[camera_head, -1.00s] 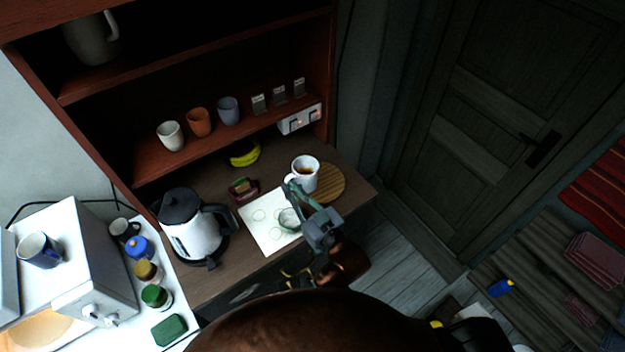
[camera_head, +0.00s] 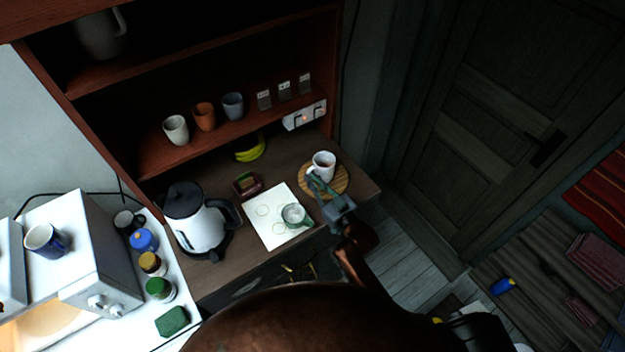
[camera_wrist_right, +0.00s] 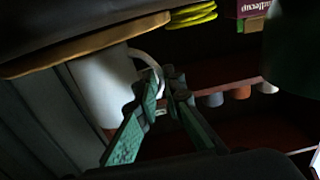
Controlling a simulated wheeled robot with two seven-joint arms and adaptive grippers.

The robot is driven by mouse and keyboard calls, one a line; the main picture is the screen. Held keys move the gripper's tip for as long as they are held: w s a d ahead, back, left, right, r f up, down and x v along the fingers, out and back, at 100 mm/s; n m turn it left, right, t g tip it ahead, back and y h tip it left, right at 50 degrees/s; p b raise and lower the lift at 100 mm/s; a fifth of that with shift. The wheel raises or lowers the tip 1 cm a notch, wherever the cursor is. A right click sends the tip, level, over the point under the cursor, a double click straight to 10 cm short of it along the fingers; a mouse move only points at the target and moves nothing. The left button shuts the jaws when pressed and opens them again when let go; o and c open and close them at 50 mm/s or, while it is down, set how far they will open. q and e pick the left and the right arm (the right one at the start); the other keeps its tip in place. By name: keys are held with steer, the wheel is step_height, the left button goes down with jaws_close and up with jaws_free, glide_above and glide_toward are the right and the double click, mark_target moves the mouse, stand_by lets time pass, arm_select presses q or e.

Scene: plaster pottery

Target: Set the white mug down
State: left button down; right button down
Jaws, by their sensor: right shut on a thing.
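The white mug (camera_head: 322,166) holds a dark drink and is upright over the round wooden board (camera_head: 338,189) at the right of the counter. My right gripper (camera_head: 315,183) is shut on the mug's handle side. In the right wrist view, the picture is turned over: the mug (camera_wrist_right: 100,85) has its base against or very near the board's edge (camera_wrist_right: 85,45), and the gripper's green fingers (camera_wrist_right: 163,88) are at the handle. I cannot tell whether the base fully touches the board. My left gripper is not in view.
A white sheet (camera_head: 265,230) with ring marks lies left of the board, with a pale green cup (camera_head: 294,215) on it. A kettle (camera_head: 197,220), a small dark box (camera_head: 247,184) and bananas (camera_head: 250,150) stand farther left and back. Cups (camera_head: 204,116) line the shelf above.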

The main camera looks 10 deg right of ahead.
steer(key=shift+f, duration=0.1)
steer(key=shift+f, duration=0.15)
steer(key=c, duration=2)
jaws_free()
steer(key=shift+c, duration=0.2)
steer(key=b+v, duration=0.1)
steer(key=v, duration=1.1)
